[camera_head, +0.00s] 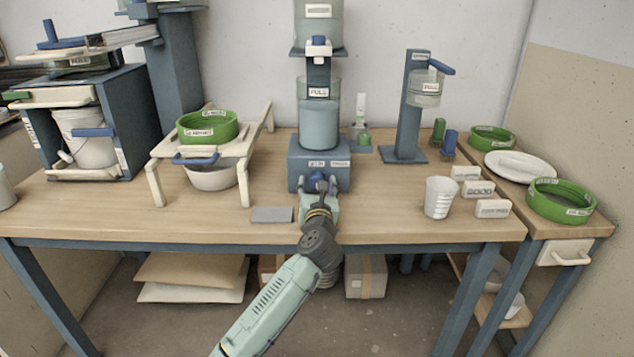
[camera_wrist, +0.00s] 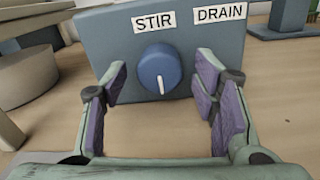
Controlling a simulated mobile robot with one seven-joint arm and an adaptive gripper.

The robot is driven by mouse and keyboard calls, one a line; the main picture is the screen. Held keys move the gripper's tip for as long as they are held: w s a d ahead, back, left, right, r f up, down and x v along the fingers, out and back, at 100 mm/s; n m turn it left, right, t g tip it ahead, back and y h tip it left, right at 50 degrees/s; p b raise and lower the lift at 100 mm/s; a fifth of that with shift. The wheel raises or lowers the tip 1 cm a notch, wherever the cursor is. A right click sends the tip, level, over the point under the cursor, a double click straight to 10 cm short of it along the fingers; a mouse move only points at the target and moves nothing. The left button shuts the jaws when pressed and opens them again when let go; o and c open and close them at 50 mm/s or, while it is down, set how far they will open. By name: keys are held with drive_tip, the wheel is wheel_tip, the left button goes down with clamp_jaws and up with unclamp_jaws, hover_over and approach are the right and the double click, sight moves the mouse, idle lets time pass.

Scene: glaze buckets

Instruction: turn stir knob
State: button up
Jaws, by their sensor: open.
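The stir knob (camera_wrist: 159,69) is a round blue dial with a white pointer line that points down. It sits on the front of the blue-grey machine base (camera_head: 320,157), below a STIR label (camera_wrist: 155,20). In the head view my gripper (camera_head: 320,188) is in front of the base and covers most of the knob.
A grey flat block (camera_head: 272,215) lies left of my gripper on the table. A white ribbed cup (camera_head: 439,197) and several labelled blocks (camera_head: 478,188) stand to the right. A wooden stand (camera_head: 246,150) with a green sieve (camera_head: 207,126) is to the left.

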drive_tip(key=shift+w, duration=0.25)
drive_tip(key=shift+c, duration=0.5)
drive_tip(key=c, duration=1.1)
